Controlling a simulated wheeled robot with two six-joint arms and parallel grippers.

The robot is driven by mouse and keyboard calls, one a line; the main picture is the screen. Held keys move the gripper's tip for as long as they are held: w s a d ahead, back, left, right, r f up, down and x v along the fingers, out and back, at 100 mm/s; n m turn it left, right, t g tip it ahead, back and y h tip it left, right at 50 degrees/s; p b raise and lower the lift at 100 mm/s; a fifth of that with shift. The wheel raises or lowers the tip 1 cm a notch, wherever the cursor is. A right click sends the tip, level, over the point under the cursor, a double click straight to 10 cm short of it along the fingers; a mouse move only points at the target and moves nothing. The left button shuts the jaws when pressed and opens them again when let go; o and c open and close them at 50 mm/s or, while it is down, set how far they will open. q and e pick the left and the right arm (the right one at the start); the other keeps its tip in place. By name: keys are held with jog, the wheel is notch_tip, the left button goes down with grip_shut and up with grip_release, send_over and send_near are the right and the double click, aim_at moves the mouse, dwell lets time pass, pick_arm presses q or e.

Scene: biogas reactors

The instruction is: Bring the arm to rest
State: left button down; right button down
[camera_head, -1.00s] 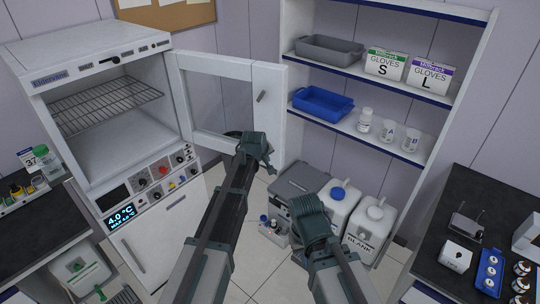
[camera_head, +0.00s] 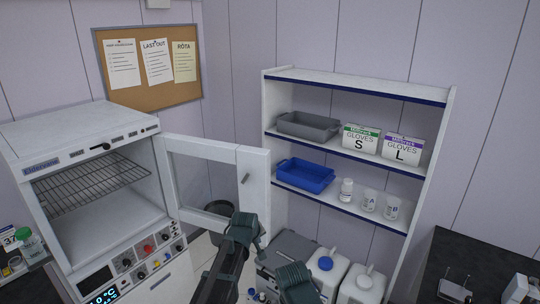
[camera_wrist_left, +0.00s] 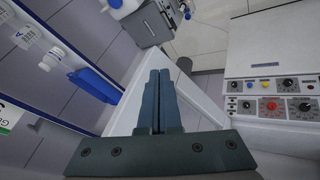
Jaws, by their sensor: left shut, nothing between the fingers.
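My left gripper (camera_head: 258,238) is low in the middle of the head view, in front of the open incubator door (camera_head: 258,205). In the left wrist view its two dark fingers (camera_wrist_left: 160,100) lie together with nothing between them. My right gripper (camera_head: 297,282) is at the bottom edge of the head view, right of the left one. Its fingers cannot be made out. Both grippers are apart from the shelf items.
The incubator (camera_head: 95,185) stands open at left, its door swung toward the shelf unit (camera_head: 446,130). A blue tray (camera_head: 305,175) and a grey tray (camera_head: 308,126) sit on its shelves. White jerrycans (camera_head: 360,285) stand on the floor below. A dark bench (camera_head: 480,262) is at right.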

pick_arm(q)
jog(key=s+f+m+g+y+b, duration=0.1)
jog(key=s+f+m+g+b, duration=0.2)
jog(key=s, duration=1.2)
jog(key=s+f+m+g+y+b, duration=0.1)
jog(key=s+f+m+g+b, duration=0.3)
jog(key=s+f, duration=1)
jog(key=s+m+b, duration=0.1)
jog(key=m+b, duration=0.2)
jog(key=b, duration=0.2)
jog(key=shift+s+d, duration=0.2)
jog(key=shift+d, duration=0.15)
jog(key=shift+f, duration=0.1)
